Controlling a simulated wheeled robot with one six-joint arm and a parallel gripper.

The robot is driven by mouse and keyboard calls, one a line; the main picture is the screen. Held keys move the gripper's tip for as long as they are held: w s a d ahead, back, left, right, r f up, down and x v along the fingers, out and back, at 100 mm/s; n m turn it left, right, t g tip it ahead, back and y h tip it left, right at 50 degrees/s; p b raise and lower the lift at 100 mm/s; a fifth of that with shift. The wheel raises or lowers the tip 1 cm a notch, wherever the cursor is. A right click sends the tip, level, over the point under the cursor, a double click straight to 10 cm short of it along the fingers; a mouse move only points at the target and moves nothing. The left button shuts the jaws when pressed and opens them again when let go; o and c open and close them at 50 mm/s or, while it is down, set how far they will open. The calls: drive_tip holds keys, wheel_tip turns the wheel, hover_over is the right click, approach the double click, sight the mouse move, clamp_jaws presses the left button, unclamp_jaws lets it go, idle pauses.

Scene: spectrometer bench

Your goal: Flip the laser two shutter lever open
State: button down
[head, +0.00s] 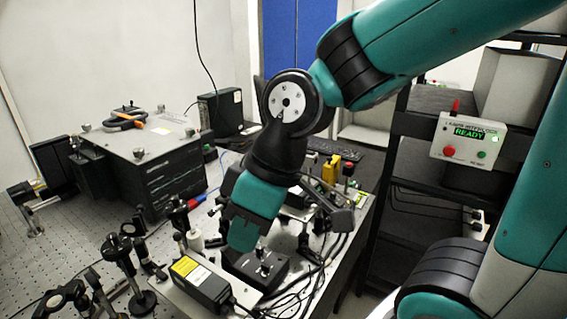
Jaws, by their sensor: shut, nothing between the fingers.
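I cannot make out the laser two shutter lever for certain in the head view, and no readable label marks laser two. A black module with a yellow label (186,267) lies at the bench's front edge. Beside it is a black box with small knobs or toggles on top (259,264). My teal wrist hangs just above and behind this box and covers part of the bench there. My gripper's fingers do not show; they seem hidden behind my wrist. Whether they touch anything cannot be seen.
Optics posts (127,258) crowd the front left of the perforated bench (70,235). A large black-sided box (150,160) stands behind. A yellow part (331,170) stands behind my wrist. A READY panel (468,139) hangs on the right rack.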

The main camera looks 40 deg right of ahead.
drive_tip(key=w+d+n+t+h+p, duration=0.1)
drive_tip(key=w+d+t+p, duration=0.1)
drive_tip(key=w+d, duration=0.4)
drive_tip(key=w+d+n+t+h+p, duration=0.2)
drive_tip(key=w+d, duration=0.4)
drive_tip(key=d, duration=1.1)
drive_tip(key=shift+w+r+n+t, duration=0.2)
drive_tip(key=shift+w+n+t, duration=0.1)
drive_tip(key=shift+t, duration=0.6)
drive_tip(key=p+x, duration=0.3)
drive_tip(key=x, duration=0.7)
drive_tip(key=shift+w+d+p, duration=0.3)
drive_tip(key=shift+w+p, duration=0.2)
drive_tip(key=shift+w, duration=0.1)
drive_tip(key=shift+w+d+p, duration=0.25)
drive_tip(key=shift+w+p, duration=0.25)
drive_tip(key=shift+w, duration=0.1)
drive_tip(key=shift+w+d+f, duration=0.15)
drive_tip(key=shift+w+d, duration=0.1)
drive_tip(key=shift+w, duration=0.3)
